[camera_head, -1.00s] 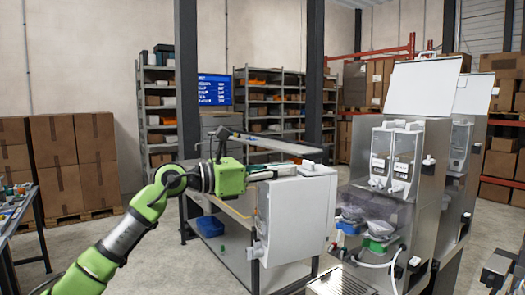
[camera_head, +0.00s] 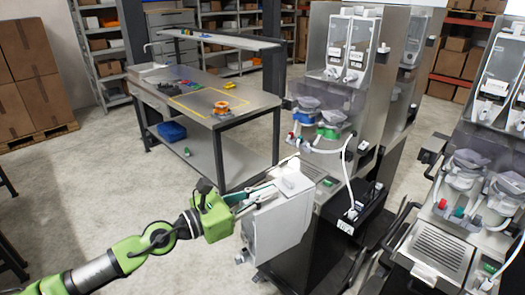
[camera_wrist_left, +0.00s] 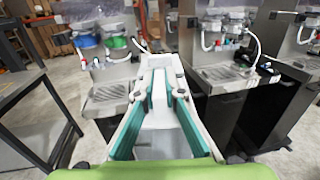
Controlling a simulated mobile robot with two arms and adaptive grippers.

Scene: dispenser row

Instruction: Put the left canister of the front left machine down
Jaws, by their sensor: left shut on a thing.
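My left gripper (camera_head: 258,197) is shut on a pale grey canister (camera_head: 280,228) by its top and holds it in the air. The canister hangs upright in front of and left of the nearer machine (camera_head: 318,170), overlapping its tray front in the picture. In the left wrist view the gripper's teal finger pads (camera_wrist_left: 162,112) are on either side of the white canister top (camera_wrist_left: 160,142). The machine has two clear canisters, left (camera_head: 335,45) and right (camera_head: 360,48), in its upper part. My right gripper is not in view.
A workbench (camera_head: 255,98) with a yellow-outlined area, an orange ring (camera_head: 222,108) and small parts stands behind. A blue bin (camera_head: 172,131) is on its lower shelf. A second machine (camera_head: 450,235) stands at right. Bare floor (camera_head: 110,190) lies at left.

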